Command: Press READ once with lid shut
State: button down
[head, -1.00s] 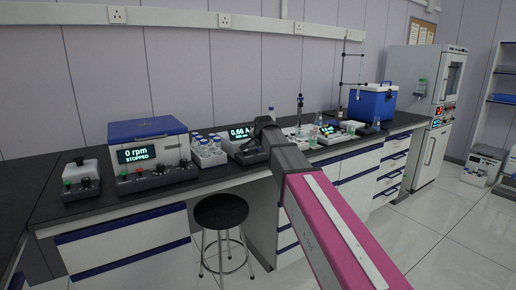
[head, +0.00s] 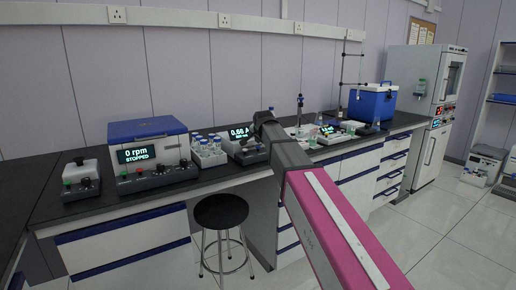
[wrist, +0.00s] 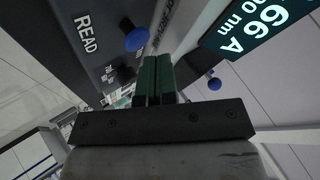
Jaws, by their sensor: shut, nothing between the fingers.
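The spectrophotometer (head: 240,132) stands on the bench, with my arm covering its right side in the head view. Its screen (wrist: 250,25) reads 0.66 A in the wrist view. The dark front panel (wrist: 70,60) carries a READ label (wrist: 88,33) and a round blue button (wrist: 138,40). My gripper (wrist: 157,62) is shut and empty, its green fingertips near the blue button; I cannot tell whether they touch. The lid's state is not clear from these views.
A vial rack (head: 208,152) and a centrifuge (head: 148,143) reading 0 rpm STOPPED stand to the left. Small bench items and a blue cooler box (head: 372,103) stand to the right. A black stool (head: 221,211) is in front of the bench.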

aim_at(259, 147)
jog(key=shift+r, duration=0.2)
jog(key=shift+r, duration=2.5)
